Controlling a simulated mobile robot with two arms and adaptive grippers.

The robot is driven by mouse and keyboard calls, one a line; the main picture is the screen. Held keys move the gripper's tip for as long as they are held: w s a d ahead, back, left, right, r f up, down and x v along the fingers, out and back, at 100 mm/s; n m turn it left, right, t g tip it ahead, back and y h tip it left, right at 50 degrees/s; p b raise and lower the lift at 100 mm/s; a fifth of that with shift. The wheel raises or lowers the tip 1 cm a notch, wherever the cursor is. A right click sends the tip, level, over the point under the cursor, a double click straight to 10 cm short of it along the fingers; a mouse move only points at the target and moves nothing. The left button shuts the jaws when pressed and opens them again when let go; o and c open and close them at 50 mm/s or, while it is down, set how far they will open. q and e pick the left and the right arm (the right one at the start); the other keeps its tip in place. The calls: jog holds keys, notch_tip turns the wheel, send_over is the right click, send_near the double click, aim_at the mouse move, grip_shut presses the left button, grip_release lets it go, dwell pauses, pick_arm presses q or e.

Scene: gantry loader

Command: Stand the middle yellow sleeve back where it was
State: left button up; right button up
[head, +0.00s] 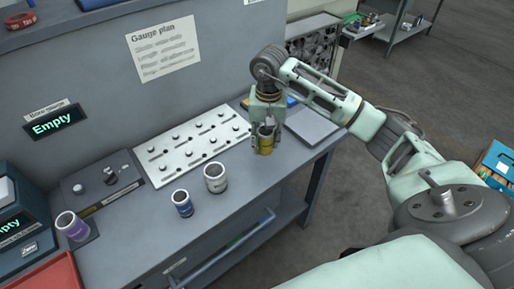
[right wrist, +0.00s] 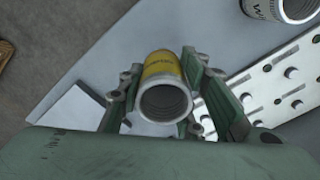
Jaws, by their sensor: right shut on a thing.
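The yellow sleeve (head: 264,141) is in my right gripper (head: 266,122), near the right part of the bench in the head view. In the right wrist view the yellow sleeve (right wrist: 165,88) shows its open bore between the two green fingers (right wrist: 168,95). The fingers are shut on it. I cannot tell whether its base touches the bench top. My left gripper is not in view.
A red tray (head: 48,275) is at lower left. A flat grey plate (head: 312,127) lies right of the gripper.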

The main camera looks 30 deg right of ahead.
jog(key=shift+w+a+f+p, duration=0.15)
jog(key=shift+w+a+f, duration=0.25)
jog(key=shift+a, duration=0.2)
jog(key=shift+w+a+f+p, duration=0.15)
jog(key=shift+w+a+f, duration=0.15)
jog(key=shift+a, duration=0.25)
notch_tip(320, 180, down, 4)
jog(key=shift+r+p, duration=0.1)
jog(key=shift+p, duration=0.65)
jog(key=shift+d+f, duration=0.1)
jog(key=shift+f, duration=0.15)
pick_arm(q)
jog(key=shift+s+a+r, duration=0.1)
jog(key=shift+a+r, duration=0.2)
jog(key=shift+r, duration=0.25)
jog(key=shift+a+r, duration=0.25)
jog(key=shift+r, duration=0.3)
pick_arm(e)
jog(key=o, duration=1.1)
jog(key=shift+s, duration=0.1)
jog(key=shift+o, duration=0.2)
